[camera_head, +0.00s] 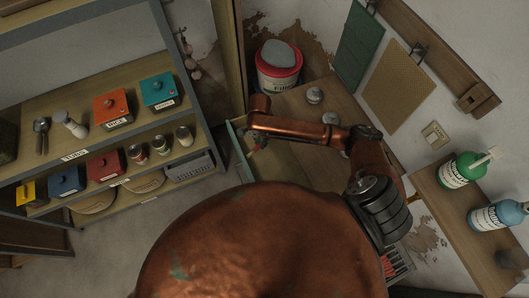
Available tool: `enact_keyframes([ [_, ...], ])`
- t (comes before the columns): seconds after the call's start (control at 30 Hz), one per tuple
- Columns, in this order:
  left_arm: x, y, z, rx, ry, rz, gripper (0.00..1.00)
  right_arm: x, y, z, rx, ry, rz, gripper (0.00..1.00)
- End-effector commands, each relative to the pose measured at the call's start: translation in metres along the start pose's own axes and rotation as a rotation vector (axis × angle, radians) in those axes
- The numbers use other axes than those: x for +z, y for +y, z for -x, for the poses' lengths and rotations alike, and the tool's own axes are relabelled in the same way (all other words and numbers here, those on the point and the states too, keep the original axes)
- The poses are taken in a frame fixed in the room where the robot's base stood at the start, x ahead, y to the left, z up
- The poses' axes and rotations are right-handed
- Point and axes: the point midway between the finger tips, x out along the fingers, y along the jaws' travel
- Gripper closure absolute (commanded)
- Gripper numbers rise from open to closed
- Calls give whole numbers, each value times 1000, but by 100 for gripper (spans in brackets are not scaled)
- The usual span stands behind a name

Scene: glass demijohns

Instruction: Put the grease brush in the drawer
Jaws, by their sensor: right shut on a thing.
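My right arm reaches across the cabinet from the right, and its gripper (258,140) is at the left end, over the open drawer (240,153). The drawer shows as a pale green edge beside the wooden cabinet top. The gripper is shut on a small, thin thing with a reddish part, which seems to be the grease brush (256,149). It is mostly hidden and too small to make out clearly. I cannot tell whether it touches the drawer. My left gripper is not in view.
A red and white bucket (278,72) stands behind the cabinet top (340,98), with small metal lids (314,95) on it. Shelves at left hold several boxes (112,105) and jars. Bottles (462,169) stand on a shelf at right. My copper-coloured body hides the bottom middle.

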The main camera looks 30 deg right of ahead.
Motion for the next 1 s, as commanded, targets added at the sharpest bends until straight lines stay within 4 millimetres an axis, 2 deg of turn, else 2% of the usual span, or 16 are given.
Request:
enact_keyframes([
  [0.03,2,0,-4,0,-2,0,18,0,1,-16,4,0,0,100],
  [0.1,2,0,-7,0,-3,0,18,-1,1,-32,3,1,0,100],
  [0.23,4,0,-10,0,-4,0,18,0,0,-54,0,0,1,100],
  [0.47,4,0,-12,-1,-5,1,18,1,-1,-69,0,-1,2,100],
  [0.7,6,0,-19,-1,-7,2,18,0,-1,-101,0,1,2,100],
  [1.0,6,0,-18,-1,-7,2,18,0,-1,-103,-1,0,2,100],
])
